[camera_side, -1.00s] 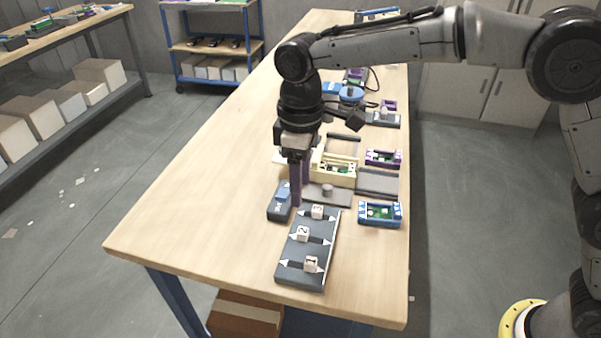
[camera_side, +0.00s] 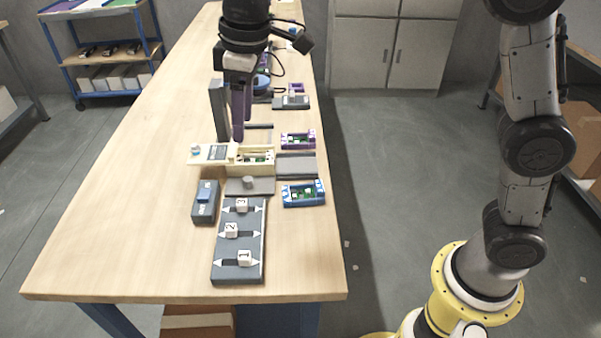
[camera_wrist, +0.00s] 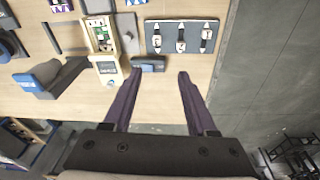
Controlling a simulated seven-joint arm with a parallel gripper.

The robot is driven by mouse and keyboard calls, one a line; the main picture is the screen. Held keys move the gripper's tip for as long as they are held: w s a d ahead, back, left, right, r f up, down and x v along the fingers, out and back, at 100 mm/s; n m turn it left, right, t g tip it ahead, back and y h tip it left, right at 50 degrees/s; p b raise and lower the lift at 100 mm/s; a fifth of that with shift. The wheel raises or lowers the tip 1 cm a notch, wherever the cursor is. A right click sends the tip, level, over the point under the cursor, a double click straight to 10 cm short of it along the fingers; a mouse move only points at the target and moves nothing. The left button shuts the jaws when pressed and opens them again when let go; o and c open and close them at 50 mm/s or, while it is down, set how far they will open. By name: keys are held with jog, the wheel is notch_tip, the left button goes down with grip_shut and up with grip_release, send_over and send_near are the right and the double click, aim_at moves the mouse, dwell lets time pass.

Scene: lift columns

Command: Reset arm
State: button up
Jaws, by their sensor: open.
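My gripper (camera_side: 241,131) has two purple fingers pointing down and apart, empty, raised above the bench behind the cream box. In the wrist view the open fingers (camera_wrist: 160,72) show with nothing between their tips. A dark slider panel (camera_side: 239,276) lies near the bench's front with three white blocks numbered 1 (camera_side: 244,257), 2 (camera_side: 231,230) and 3 (camera_side: 241,204). Block 2 sits left in its slot; blocks 1 and 3 are nearer the middle. The panel also shows in the wrist view (camera_wrist: 168,49). A dark block with a blue switch top (camera_side: 206,204) stands left of it.
A cream box (camera_side: 255,165) with a green board is behind the panel, beside a grey plate with a knob (camera_side: 249,184). A blue tray (camera_side: 303,194) and a purple tray (camera_side: 298,140) are on the right. The bench's left side (camera_side: 120,200) is clear.

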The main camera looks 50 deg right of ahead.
jog(key=s+d+r+m+t, duration=0.1)
jog(key=s+d+r+m, duration=0.15)
jog(key=s+d, duration=0.4)
jog(key=s+d+r+m+t, duration=0.1)
jog(key=s+d+r+t, duration=0.1)
jog(key=s+d+r, duration=0.35)
jog(key=s+d+f+m+t, duration=0.1)
jog(key=s+d+f+m, duration=0.3)
jog(key=s+f, duration=0.8)
jog(key=shift+s+d+f+h, duration=0.2)
jog(key=shift+s+d+h, duration=0.1)
jog(key=shift+s+d, duration=0.6)
